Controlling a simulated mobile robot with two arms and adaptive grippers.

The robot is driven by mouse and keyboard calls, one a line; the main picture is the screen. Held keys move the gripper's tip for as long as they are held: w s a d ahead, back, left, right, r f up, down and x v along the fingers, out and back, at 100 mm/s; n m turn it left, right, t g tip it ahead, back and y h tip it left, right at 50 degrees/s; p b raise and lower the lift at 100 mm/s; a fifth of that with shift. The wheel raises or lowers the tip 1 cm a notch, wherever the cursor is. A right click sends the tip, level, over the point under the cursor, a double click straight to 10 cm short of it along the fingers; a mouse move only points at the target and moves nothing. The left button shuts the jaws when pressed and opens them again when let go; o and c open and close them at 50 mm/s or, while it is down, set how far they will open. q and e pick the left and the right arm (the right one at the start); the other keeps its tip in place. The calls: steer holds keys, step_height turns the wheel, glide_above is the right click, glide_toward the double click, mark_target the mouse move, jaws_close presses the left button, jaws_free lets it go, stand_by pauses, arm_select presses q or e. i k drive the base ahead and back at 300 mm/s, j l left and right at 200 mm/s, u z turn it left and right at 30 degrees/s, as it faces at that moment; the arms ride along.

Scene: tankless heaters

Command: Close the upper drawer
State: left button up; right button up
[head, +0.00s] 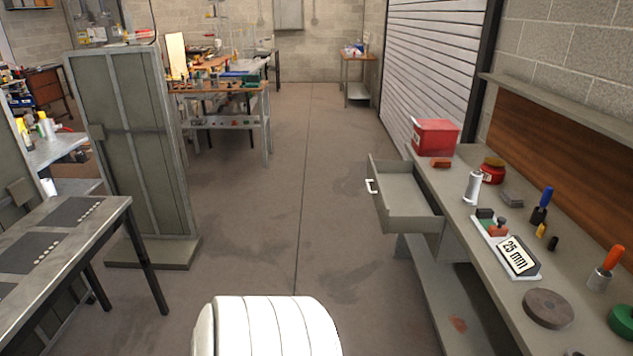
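A grey metal drawer (407,190) is pulled out of the workbench (463,190) on the right in the head view. It sticks out to the left into the aisle, just under the bench top. Its inside looks empty. A white handle (371,186) is on its front panel. A lower drawer cannot be made out. Neither of my grippers is in view.
The bench top carries a red box (435,137), a white spray can (473,188), a "25 mm" sign (517,257) and a round disc (548,308). A dark metal table (100,215) stands at left. The concrete aisle (300,200) is clear.

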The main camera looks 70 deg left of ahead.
mark_target(402, 207)
steer(key=u, duration=0.45)
steer(key=j+u, duration=0.15)
steer(key=u, duration=0.3)
steer(key=i+u, duration=0.1)
steer(key=u, duration=0.8)
steer(key=i+j+u, duration=0.1)
steer(key=i+j, duration=0.25)
steer(key=i, duration=0.25)
steer(key=i+j+z, duration=0.15)
steer(key=i, duration=0.4)
